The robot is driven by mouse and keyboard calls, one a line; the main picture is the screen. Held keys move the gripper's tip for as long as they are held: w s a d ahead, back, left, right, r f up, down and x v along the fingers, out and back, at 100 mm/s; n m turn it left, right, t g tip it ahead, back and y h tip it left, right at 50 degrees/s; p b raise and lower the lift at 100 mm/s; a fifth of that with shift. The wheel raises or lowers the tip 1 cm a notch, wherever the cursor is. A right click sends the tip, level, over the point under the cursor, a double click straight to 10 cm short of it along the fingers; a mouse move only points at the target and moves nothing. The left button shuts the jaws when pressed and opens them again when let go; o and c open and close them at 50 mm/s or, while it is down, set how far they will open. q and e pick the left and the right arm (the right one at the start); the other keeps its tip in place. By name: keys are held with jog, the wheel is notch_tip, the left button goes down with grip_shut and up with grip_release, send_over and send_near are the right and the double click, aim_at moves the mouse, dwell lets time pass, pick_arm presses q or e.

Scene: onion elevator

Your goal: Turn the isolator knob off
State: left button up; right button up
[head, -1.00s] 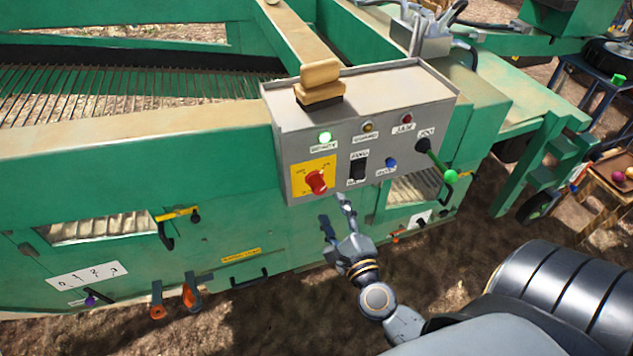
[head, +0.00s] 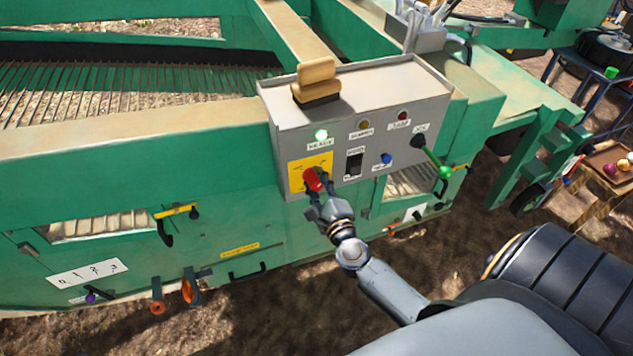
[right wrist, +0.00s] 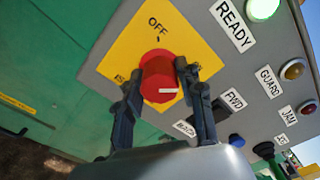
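The isolator knob (head: 313,179) is red and sits on a yellow plate (right wrist: 125,42) at the lower left of the grey control box. In the right wrist view the knob (right wrist: 160,77) has a white mark on its front, and "OFF" is printed above it. A second label at its left is partly hidden. My right gripper (head: 316,192) is at the knob. In the right wrist view its two dark fingers (right wrist: 158,80) stand one on each side of the knob, close to its edges; firm contact cannot be made out. My left gripper is not in view.
The grey box (head: 290,135) also carries a lit green READY lamp (head: 321,135), a black switch (head: 354,164), a blue button (head: 386,158) and a green-tipped lever (head: 444,171) at right. A tan-topped block (head: 317,80) stands on top. Green machine panels surround the box.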

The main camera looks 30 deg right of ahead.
jog(key=c, duration=0.5)
jog(key=n+p, duration=0.2)
jog(key=n, duration=0.1)
jog(key=shift+r+p, duration=0.2)
jog(key=shift+p, duration=0.15)
jog(key=n+p, duration=0.2)
jog(key=n, duration=0.3)
jog(key=shift+p, duration=0.4)
jog(key=n+p, duration=0.2)
jog(key=n, duration=0.3)
jog(key=shift+p, duration=0.35)
jog(key=shift+a+n+p, duration=0.1)
jog(key=shift+n+p, duration=0.7)
jog(key=shift+n, duration=1.6)
jog(key=shift+f, duration=0.1)
